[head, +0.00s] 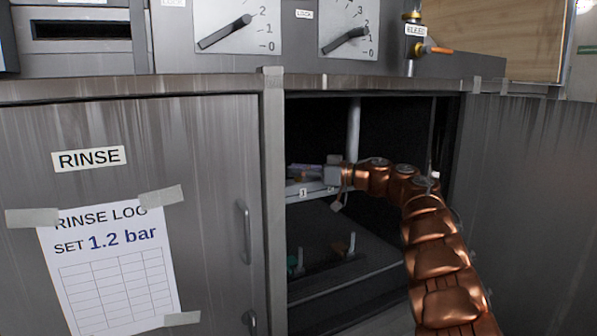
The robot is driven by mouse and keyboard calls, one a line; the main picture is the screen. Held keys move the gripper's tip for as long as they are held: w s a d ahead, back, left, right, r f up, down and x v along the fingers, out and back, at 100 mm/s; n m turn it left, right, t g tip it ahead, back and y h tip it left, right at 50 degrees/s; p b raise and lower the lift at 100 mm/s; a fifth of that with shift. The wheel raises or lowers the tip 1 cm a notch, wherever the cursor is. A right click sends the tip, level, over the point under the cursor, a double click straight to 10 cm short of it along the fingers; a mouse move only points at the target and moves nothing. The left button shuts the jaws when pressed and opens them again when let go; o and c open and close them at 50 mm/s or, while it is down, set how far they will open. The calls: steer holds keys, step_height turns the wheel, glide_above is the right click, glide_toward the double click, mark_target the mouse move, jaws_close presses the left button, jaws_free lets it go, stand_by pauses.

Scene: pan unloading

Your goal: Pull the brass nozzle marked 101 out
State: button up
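My copper-coloured arm reaches from the lower right into the open cabinet. My gripper (318,174) is at its end, a small grey shape just over the front of the upper shelf (305,193), which has a label reading 1. A small brownish and bluish thing (303,172) lies left of the gripper; I cannot tell what it is or whether the gripper touches it. The fingers are too small and dark to show open or shut. I cannot make out a brass nozzle or the mark 101.
The left door (200,240), marked RINSE, is shut; the right door (540,200) stands open. A post (353,130) rises inside. Dials and a valve (413,45) are above.

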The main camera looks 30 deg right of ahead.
jaws_close()
steer(key=shift+r+p, duration=1.6)
steer(key=shift+p, duration=0.55)
stand_by(0.4)
steer(key=shift+r+p, duration=0.3)
steer(key=shift+p, duration=0.1)
steer(key=shift+r+p, duration=0.7)
steer(key=shift+p, duration=0.25)
